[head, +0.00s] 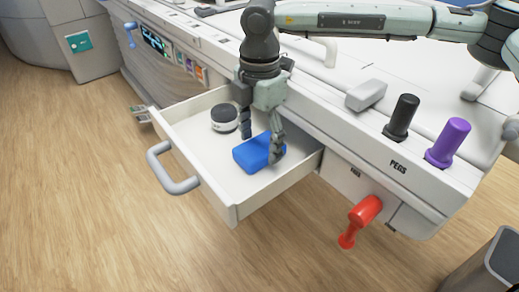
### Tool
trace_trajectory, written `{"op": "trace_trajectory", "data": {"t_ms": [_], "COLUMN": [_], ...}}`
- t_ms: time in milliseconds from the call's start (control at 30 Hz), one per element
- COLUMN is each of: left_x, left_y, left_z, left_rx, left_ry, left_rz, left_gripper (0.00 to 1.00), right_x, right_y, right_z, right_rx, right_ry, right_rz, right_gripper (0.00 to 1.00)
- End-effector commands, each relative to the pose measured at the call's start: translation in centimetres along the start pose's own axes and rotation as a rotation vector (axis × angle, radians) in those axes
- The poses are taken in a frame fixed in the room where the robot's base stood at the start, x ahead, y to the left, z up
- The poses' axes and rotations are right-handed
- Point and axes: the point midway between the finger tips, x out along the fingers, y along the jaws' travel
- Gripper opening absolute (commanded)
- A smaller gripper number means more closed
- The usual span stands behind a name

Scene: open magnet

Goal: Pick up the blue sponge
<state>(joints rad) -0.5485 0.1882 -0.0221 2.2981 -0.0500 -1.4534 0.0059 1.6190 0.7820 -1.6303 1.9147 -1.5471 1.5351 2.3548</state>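The blue sponge (256,154) lies in the open white drawer (206,183), toward its right side. My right gripper (262,145) points down into the drawer over the sponge. Its fingers are spread apart, one at the sponge's far left edge and one at its right side. Whether the fingers touch the sponge cannot be told. Part of the sponge's right end is hidden behind the right finger.
A black and white round object (224,118) sits in the drawer behind the sponge. The drawer has a grey handle (172,172). A dark bin (490,265) stands lower right.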

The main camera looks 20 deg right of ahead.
Motion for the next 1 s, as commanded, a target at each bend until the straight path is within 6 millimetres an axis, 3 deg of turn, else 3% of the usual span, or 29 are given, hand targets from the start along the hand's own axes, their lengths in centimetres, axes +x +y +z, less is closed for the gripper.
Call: {"op": "trace_trajectory", "data": {"t_ms": [33,200,567,833,1000], "left_x": [0.0,0.0,0.0,-0.5,-1.1], "left_y": [0.0,0.0,0.1,0.0,-0.1], "left_z": [0.0,0.1,0.2,0.1,0.3], "left_rx": [0.000,0.001,0.001,0.001,0.000], "left_ry": [0.000,-0.001,-0.004,0.001,0.000], "left_rz": [0.000,0.000,0.000,-0.002,-0.006], "left_gripper": [0.39,0.39,0.39,0.39,0.39], "right_x": [0.0,0.0,-0.6,-4.5,-6.5], "right_y": [0.0,0.0,0.0,0.1,-0.2], "right_z": [0.0,0.0,0.0,-0.1,-4.3], "right_rx": [0.000,0.000,0.000,-0.002,-0.010], "right_ry": [0.000,0.000,-0.001,0.001,-0.001], "right_rz": [0.000,0.000,0.001,0.004,0.003], "right_gripper": [0.57,0.36,0.35,0.35,0.35]}}
